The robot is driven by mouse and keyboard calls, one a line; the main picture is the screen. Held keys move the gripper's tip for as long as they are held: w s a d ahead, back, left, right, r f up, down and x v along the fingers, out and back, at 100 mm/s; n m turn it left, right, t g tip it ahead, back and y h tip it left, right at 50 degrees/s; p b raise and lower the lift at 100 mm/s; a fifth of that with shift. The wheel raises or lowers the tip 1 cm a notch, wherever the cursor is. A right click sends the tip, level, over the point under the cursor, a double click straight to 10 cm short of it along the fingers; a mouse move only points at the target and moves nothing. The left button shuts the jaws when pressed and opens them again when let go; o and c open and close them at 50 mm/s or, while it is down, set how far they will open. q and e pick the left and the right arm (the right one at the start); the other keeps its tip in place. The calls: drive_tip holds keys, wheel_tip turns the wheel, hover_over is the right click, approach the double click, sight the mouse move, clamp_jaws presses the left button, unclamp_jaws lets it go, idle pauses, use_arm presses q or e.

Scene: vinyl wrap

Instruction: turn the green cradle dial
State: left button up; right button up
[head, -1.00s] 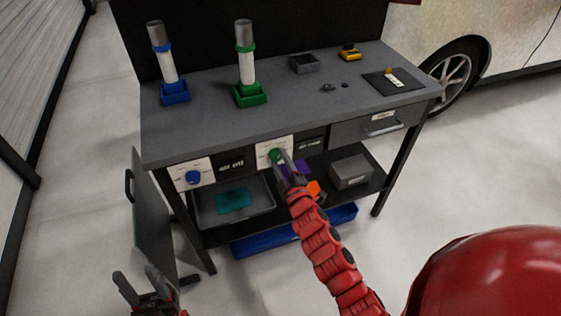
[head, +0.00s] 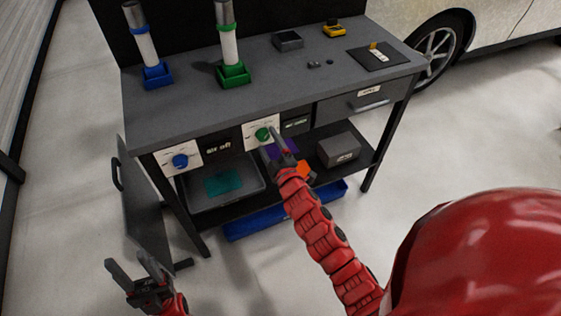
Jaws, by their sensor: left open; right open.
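The green cradle dial (head: 262,134) is a round green knob on a white panel (head: 251,142) on the bench front. Above it on the bench top stands the green cradle (head: 234,75) with a white roll upright in it. My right gripper (head: 272,143) is open, with its fingertips just below and to the right of the green dial. I cannot tell whether a finger touches the dial. My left gripper (head: 131,266) is open and empty, low at the left, well away from the bench panels.
A blue dial (head: 180,161) on its own panel sits to the left, below the blue cradle (head: 157,75). A drawer (head: 343,108) is at the right. An open cabinet door (head: 142,205) stands at the left. The lower shelf holds a tray (head: 243,201) and a grey box (head: 338,149).

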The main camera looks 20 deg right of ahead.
drive_tip(key=s, duration=1.6)
drive_tip(key=shift+s+d, duration=0.3)
